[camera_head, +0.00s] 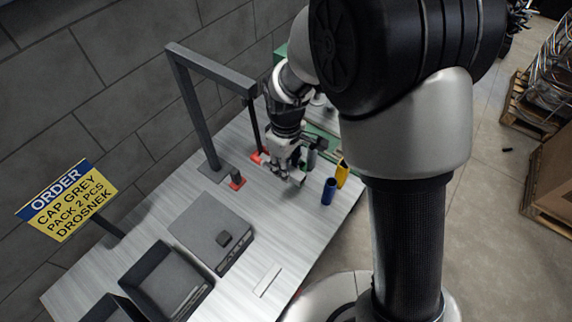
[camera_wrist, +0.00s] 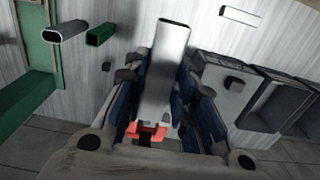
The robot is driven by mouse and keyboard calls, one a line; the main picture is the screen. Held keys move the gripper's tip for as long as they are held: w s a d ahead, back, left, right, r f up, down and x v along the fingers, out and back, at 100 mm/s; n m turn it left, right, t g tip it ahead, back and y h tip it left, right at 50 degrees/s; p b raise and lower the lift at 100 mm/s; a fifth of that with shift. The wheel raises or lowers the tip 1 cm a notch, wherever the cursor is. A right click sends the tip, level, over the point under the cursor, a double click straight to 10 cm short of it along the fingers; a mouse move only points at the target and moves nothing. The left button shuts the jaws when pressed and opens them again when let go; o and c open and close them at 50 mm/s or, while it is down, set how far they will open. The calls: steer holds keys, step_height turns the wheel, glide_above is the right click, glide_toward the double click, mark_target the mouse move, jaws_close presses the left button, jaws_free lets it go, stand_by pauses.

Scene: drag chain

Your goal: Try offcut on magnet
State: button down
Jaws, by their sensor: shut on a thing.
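My gripper (camera_head: 283,172) is low over the table, below the arm and in front of a grey gantry frame. In the wrist view, my gripper (camera_wrist: 165,95) is shut on a silver-grey tube offcut (camera_wrist: 168,55), which lies between its blue pads. A small part of the offcut (camera_head: 298,178) shows beside the fingers in the head view. A red piece (camera_wrist: 147,131) shows behind the offcut's far end; I cannot tell whether they touch. In the head view, small red bases stand near the gantry (camera_head: 237,183). I cannot tell which thing is the magnet.
A blue tube (camera_head: 328,191) and a yellow piece (camera_head: 342,174) stand right of my gripper. A grey tube (camera_wrist: 69,30) and green tube (camera_wrist: 101,35) show in the wrist view. A grey box (camera_head: 205,228) bears a dark block; dark bins (camera_head: 160,272) stand nearer.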

steer(key=shift+w+a, duration=0.35)
steer(key=shift+a, duration=0.1)
stand_by(0.3)
steer(key=shift+s+d+r, duration=0.15)
steer(key=shift+s+d, duration=0.85)
steer(key=shift+d, duration=0.25)
stand_by(4.1)
